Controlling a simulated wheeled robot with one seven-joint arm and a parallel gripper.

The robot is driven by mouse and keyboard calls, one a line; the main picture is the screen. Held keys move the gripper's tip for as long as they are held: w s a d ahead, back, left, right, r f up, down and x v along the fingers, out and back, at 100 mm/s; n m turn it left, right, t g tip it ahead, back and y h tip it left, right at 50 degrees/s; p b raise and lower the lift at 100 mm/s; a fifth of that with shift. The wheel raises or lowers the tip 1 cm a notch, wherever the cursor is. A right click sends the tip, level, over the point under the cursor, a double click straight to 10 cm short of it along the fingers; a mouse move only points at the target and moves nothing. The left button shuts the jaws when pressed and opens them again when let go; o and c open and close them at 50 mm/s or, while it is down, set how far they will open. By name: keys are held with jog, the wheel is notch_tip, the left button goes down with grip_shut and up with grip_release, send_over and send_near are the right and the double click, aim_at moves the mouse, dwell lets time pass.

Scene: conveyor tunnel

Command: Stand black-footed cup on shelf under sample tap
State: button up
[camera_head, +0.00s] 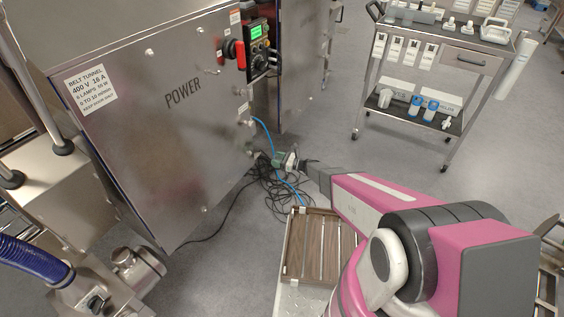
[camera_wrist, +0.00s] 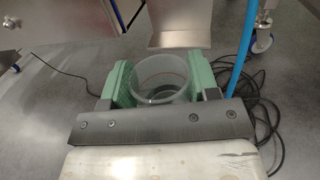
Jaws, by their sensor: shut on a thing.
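My gripper (camera_wrist: 163,85) is shut on a clear, open-topped cup (camera_wrist: 163,72), with a green pad on either side of it. I look into the cup from above in the wrist view; its foot is hidden, so I cannot tell its colour. In the head view my gripper (camera_head: 287,159) is low in front of the steel cabinet, above the floor cables, and the cup is too small to make out. A pale metal plate (camera_wrist: 179,25) lies just beyond the cup in the wrist view; I cannot tell whether it is the shelf. I cannot clearly identify the sample tap.
The steel POWER cabinet (camera_head: 180,125) stands left. A blue hose (camera_head: 265,135) and black cables (camera_head: 262,180) run down beside my gripper. A slatted wooden tray (camera_head: 310,245) lies below my arm. A cart (camera_head: 450,125) with bottles stands back right. Open floor lies between cabinet and cart.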

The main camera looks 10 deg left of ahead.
jog(key=shift+w+a+f, duration=0.15)
jog(key=shift+w+a, duration=0.95)
jog(key=shift+a, duration=1.55)
jog(key=shift+w+a+f, duration=0.15)
jog(key=shift+w+a, duration=0.95)
jog(key=shift+a, duration=1.55)
jog(key=shift+w+a+f, duration=0.15)
jog(key=shift+w+a, duration=0.95)
jog(key=shift+a, duration=1.55)
jog(key=shift+f, duration=0.35)
jog(key=o, duration=1)
jog(key=s+d, duration=0.2)
jog(key=d, duration=0.8)
jog(key=shift+d, duration=0.3)
